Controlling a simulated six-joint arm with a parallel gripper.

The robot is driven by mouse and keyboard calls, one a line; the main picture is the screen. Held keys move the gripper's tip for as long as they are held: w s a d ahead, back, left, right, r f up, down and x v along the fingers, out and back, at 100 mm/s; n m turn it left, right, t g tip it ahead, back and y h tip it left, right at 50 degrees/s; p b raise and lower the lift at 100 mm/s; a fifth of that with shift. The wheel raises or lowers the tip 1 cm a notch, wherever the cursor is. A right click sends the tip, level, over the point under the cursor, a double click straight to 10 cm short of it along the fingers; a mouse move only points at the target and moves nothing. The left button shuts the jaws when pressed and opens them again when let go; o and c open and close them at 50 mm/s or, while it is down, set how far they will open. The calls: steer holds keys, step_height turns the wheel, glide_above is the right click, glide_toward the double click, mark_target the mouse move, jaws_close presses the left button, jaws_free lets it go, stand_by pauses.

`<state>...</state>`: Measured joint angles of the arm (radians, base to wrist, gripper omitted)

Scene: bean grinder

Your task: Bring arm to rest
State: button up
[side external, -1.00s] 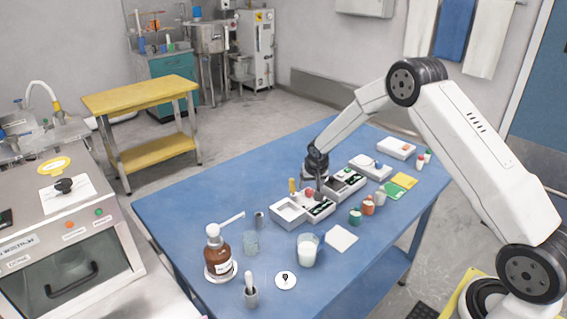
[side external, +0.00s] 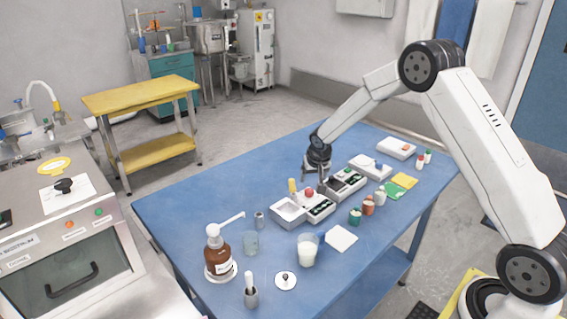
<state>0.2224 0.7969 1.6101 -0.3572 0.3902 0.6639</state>
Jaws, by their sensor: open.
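My gripper (side external: 309,181) points down just above and behind the grey and white boxes near the middle of the blue table (side external: 190,200). Its fingers look apart, with nothing seen between them. A white box with a dark panel (side external: 300,208) stands just in front of it, with a red knob (side external: 309,190) and a yellow piece (side external: 292,186) at its back. A second box with a dark open top (side external: 347,180) stands to the right of my gripper. Whether the fingertips touch anything is hard to tell at this size.
A brown pump bottle (side external: 217,252), a glass beaker (side external: 251,243), a white-filled beaker (side external: 307,249) and a mortar-like cup (side external: 250,292) stand at the front. Several small bottles (side external: 368,205) stand to the right. The table's left back area is clear.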

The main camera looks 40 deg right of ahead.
steer(key=s+a+r+n, duration=0.2)
steer(key=s+a, duration=0.3)
steer(key=s, duration=0.3)
steer(key=s+a+r+n+y, duration=0.1)
steer(key=s+a, duration=0.3)
steer(key=s, duration=0.5)
steer(key=s+a+r+n+g+y, duration=0.1)
steer(key=s+a+r+n, duration=0.2)
steer(key=s, duration=0.6)
steer(key=a+r, duration=0.1)
steer(key=a, duration=0.1)
steer(key=shift+a+n, duration=0.3)
steer(key=shift+a, duration=0.05)
